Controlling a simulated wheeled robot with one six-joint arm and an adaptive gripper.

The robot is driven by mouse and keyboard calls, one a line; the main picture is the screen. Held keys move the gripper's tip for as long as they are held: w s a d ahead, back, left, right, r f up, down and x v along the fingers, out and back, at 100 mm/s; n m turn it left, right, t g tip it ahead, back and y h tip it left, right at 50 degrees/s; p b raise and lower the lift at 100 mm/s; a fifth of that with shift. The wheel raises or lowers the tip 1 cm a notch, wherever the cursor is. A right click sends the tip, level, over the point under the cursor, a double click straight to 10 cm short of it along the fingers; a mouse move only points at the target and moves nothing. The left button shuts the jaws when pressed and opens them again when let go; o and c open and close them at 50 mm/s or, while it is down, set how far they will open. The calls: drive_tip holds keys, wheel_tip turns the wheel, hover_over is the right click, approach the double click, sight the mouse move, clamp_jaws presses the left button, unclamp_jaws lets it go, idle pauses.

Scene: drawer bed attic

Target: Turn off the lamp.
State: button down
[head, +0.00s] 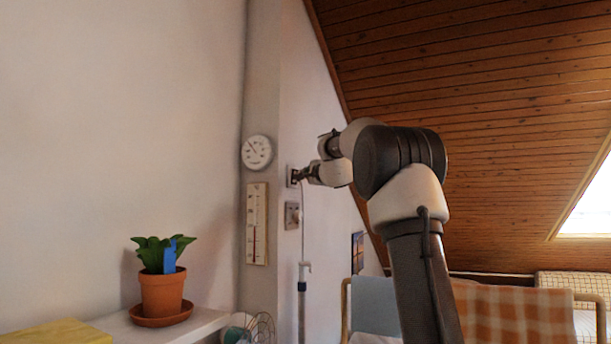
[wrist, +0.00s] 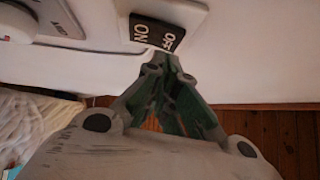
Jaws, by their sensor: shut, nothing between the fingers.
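The lamp itself does not show in either view. A wall switch (wrist: 190,14) with a white plate and a black rocker (wrist: 155,34) fills the top middle of the wrist view. The rocker's lettering appears upside down and seems to read ON and OFF. In the head view the switch (head: 290,177) is small, on the narrow wall face. My gripper (wrist: 167,55) is shut and empty, its fingertips right at the rocker's lower edge in the wrist view. I cannot tell whether they touch it. In the head view my gripper (head: 298,176) is at the switch, partly covering it.
A second wall plate (head: 292,215) sits below the switch. A round dial (head: 256,152) and a thermometer (head: 257,225) hang to the left. A potted plant (head: 162,285) stands on a shelf, with a fan (head: 250,329) beside it. The sloped wooden ceiling (head: 480,100) is at right.

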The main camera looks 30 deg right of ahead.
drive_tip(key=shift+w+a, duration=0.25)
drive_tip(key=shift+w, duration=0.2)
